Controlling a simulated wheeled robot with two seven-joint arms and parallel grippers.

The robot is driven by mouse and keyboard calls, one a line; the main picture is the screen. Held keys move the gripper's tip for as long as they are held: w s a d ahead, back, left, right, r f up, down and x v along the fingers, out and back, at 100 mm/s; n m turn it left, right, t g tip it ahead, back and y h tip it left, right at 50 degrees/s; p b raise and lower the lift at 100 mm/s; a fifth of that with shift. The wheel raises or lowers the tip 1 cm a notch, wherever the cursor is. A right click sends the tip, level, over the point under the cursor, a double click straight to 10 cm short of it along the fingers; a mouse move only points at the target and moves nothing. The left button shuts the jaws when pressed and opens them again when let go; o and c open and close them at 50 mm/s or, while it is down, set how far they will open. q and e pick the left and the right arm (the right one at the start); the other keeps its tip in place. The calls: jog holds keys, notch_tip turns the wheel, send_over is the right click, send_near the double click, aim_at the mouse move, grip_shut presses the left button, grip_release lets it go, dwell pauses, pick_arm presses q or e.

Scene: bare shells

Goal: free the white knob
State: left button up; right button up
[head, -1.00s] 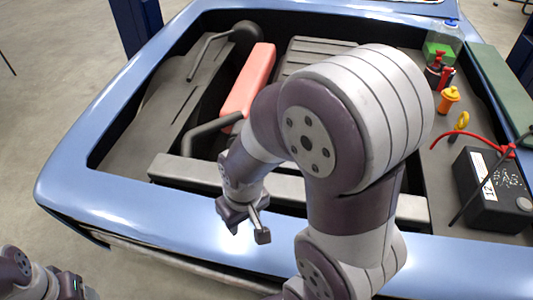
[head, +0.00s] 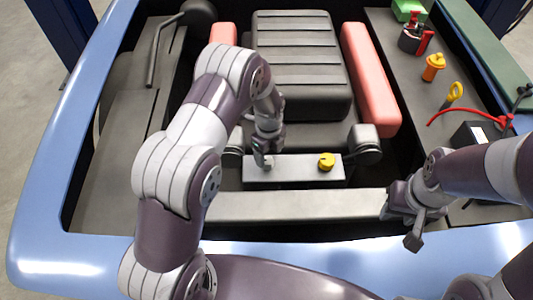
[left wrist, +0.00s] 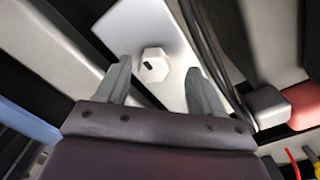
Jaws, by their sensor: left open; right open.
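The white knob (left wrist: 154,65) is a pale, faceted cap with a small dark slot, on a light grey plate (left wrist: 130,25). In the left wrist view it lies between the two finger tips of my left gripper, which is open. The fingers are on either side of it, and I cannot tell whether they touch it. In the head view my left gripper (head: 264,158) is at the left end of the plate (head: 295,174), largely hiding the knob. My right gripper (head: 412,217) is open and empty over the front right of the bay.
A yellow knob (head: 326,162) sits on the plate's right part. A ribbed dark cover (head: 300,60) and a red block (head: 370,80) stand behind. A grey crossbar (head: 300,206) runs in front. A dark battery (head: 472,133) is at right, partly hidden by my right arm.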

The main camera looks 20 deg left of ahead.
pick_arm(q)
jog(key=shift+s+d+f, duration=0.2)
jog(key=shift+s+f, duration=0.4)
jog(key=shift+s, duration=0.05)
jog(key=shift+f, duration=0.2)
jog(key=shift+w+a+f, duration=0.15)
jog(key=shift+w+f, duration=0.1)
jog(key=shift+w, duration=0.15)
jog(key=c, duration=0.4)
jog(key=shift+s+r, duration=0.1)
jog(key=shift+s, duration=0.05)
jog(key=c, duration=0.7)
jog(key=shift+o, duration=0.2)
pick_arm(e)
jog(key=shift+s+r, duration=0.3)
jog(key=shift+s, duration=0.1)
